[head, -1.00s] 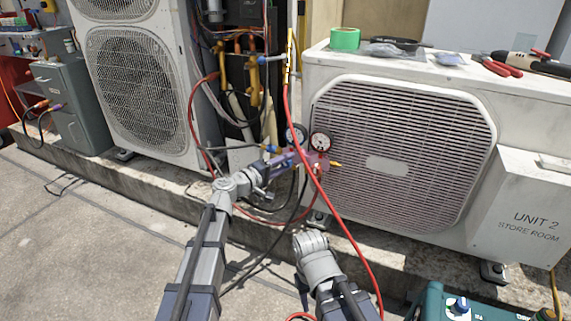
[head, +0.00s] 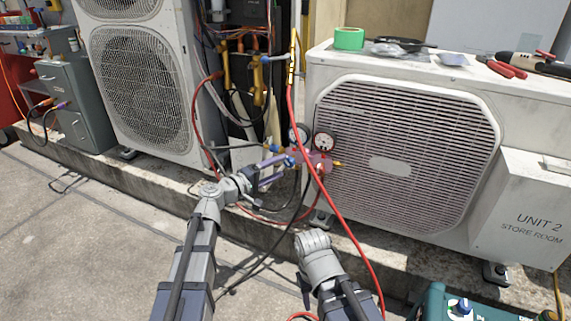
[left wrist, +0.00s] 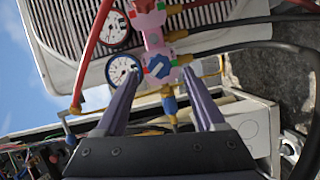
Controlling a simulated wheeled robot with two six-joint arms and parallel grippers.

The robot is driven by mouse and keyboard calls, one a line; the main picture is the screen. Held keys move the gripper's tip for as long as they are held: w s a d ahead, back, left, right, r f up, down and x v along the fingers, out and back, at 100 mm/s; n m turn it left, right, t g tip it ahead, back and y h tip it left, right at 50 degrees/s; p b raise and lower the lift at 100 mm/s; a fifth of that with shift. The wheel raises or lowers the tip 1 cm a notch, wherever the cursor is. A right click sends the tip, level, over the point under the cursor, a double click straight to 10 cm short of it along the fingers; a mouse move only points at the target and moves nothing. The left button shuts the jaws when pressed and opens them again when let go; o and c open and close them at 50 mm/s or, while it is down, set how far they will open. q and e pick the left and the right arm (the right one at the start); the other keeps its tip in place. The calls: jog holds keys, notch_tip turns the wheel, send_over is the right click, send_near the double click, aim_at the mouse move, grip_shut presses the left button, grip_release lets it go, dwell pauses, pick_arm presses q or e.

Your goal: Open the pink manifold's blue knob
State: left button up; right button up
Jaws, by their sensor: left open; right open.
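The pink manifold (head: 318,164) hangs in front of the right condenser and carries two round gauges. Its blue knob (left wrist: 159,67) has a pale and red mark on its face and shows small in the head view (head: 290,161). My left gripper (head: 283,170) is open and empty, pointing at the knob from the left. In the left wrist view its purple fingers (left wrist: 163,77) stand on either side of the knob, with the knob in line just beyond the tips; I cannot tell contact. My right gripper (head: 312,243) is low in the middle, apart from everything; its fingers are hard to make out.
A red hose (head: 318,185) runs down right of the manifold, and dark hoses hang below it. The right condenser (head: 400,155) stands close behind. A teal case (head: 437,305) is at the lower right. The pavement (head: 90,240) at left is clear.

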pick_arm(q)
jog(key=shift+v, duration=1.5)
